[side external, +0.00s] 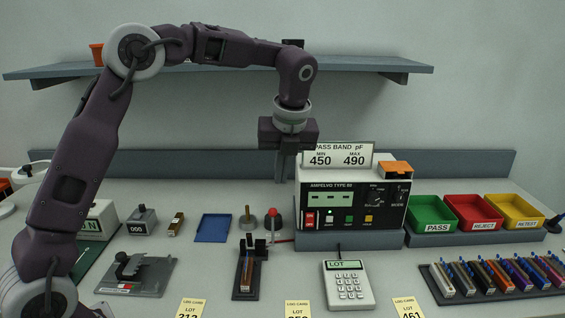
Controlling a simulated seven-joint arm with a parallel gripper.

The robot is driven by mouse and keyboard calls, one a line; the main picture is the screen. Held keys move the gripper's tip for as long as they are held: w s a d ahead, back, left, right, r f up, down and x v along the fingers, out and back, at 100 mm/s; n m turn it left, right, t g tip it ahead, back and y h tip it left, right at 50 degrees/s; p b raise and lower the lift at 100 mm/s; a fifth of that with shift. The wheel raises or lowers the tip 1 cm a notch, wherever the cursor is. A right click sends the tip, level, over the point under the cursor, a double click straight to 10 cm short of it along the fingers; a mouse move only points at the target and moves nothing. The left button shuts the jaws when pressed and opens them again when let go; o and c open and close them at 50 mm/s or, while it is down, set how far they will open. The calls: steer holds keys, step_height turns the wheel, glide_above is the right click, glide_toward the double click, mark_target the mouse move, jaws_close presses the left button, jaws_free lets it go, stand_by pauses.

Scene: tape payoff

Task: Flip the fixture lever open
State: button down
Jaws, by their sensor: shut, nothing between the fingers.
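The fixture (246,288) is a narrow black block on the bench, front centre, with a brown and pale strip lying along it. A red knob (272,212) on a short dark stem stands just behind and right of its black rear end; this looks like the lever, upright, but its joint to the fixture is too small to make out. My gripper (281,180) points down, above and behind the red knob and clear of it. Its fingers are shut and hold nothing.
A meter box (350,208) with a PASS BAND sign stands close right of the knob. A calculator-like keypad (348,286) lies right of the fixture. A blue tray (213,228) lies left. A shelf (220,68) runs behind my arm.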

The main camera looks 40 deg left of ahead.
steer(key=v, duration=0.2)
steer(key=shift+w+a+r, duration=0.1)
steer(key=shift+a+r, duration=0.05)
steer(key=shift+r, duration=0.3)
steer(key=s+d+r+n+t+h, duration=0.1)
steer(key=s+r+n, duration=0.2)
steer(key=s+n, duration=0.5)
steer(key=s+d+r+n+t, duration=0.2)
steer(key=s+n, duration=0.4)
steer(key=s, duration=0.5)
steer(key=s+f+n+h, duration=0.1)
steer(key=s+f+n, duration=0.1)
steer(key=s+n, duration=0.3)
steer(key=s+d+f+n+t+h, duration=0.1)
steer(key=s+f+n, duration=0.2)
steer(key=s+n, duration=0.3)
steer(key=shift+s+d+f, duration=0.15)
steer(key=shift+s+f, duration=0.1)
steer(key=shift+s, duration=0.2)
